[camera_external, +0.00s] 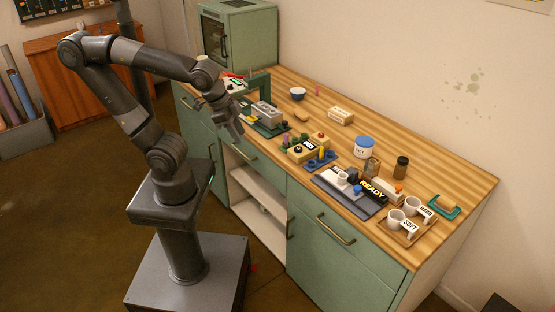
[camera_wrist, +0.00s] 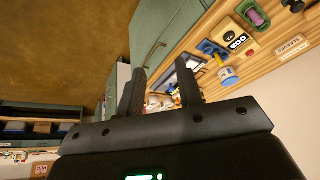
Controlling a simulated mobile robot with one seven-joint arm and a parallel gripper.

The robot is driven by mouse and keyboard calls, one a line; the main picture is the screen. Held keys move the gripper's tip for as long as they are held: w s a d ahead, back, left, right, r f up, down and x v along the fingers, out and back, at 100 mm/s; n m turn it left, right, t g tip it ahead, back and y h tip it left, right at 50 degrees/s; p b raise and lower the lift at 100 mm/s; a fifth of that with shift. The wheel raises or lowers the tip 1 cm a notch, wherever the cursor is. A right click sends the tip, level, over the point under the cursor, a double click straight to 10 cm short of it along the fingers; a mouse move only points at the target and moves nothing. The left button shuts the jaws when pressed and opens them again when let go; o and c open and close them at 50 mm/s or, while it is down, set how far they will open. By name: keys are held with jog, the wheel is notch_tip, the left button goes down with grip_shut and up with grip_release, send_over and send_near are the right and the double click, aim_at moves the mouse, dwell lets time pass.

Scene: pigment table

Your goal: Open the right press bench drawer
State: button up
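The green press bench has a right drawer (camera_external: 360,247) under the right part of its wooden top. Its front looks flush with the bench, so it appears shut. A brass bar handle (camera_external: 336,231) runs across it. My gripper (camera_external: 236,131) hangs over the bench's left front part, well to the left of the right drawer and apart from it. In the wrist view my gripper (camera_wrist: 165,84) has its two dark fingers spread with nothing held between them. A brass handle (camera_wrist: 153,53) on a green front shows beyond the fingers; I cannot tell which drawer it belongs to.
The bench top holds several items, including a dark tray marked READY (camera_external: 345,192), a white tub (camera_external: 364,147) and two white cups on a wooden tray (camera_external: 389,232). An open shelf (camera_external: 262,209) and another drawer (camera_external: 238,147) lie left of the right drawer.

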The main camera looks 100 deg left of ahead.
jog(key=w+d+f+m+g+y, duration=0.25)
jog(key=w+f+y, duration=0.75)
jog(key=w+f, duration=0.55)
jog(key=w+d+f+m+t, duration=0.35)
jog(key=d+f+t, duration=0.2)
jog(key=f, duration=0.35)
jog(key=w+d+f+m+t, duration=0.3)
jog(key=w+d+f+t, duration=0.15)
jog(key=d+f, duration=0.35)
jog(key=x, duration=1.1)
jog(key=shift+s+a+f+g, duration=0.25)
jog(key=shift+a+f+g, duration=0.1)
jog(key=shift+f+g, duration=0.1)
jog(key=shift+c, duration=0.2)
grip_shut()
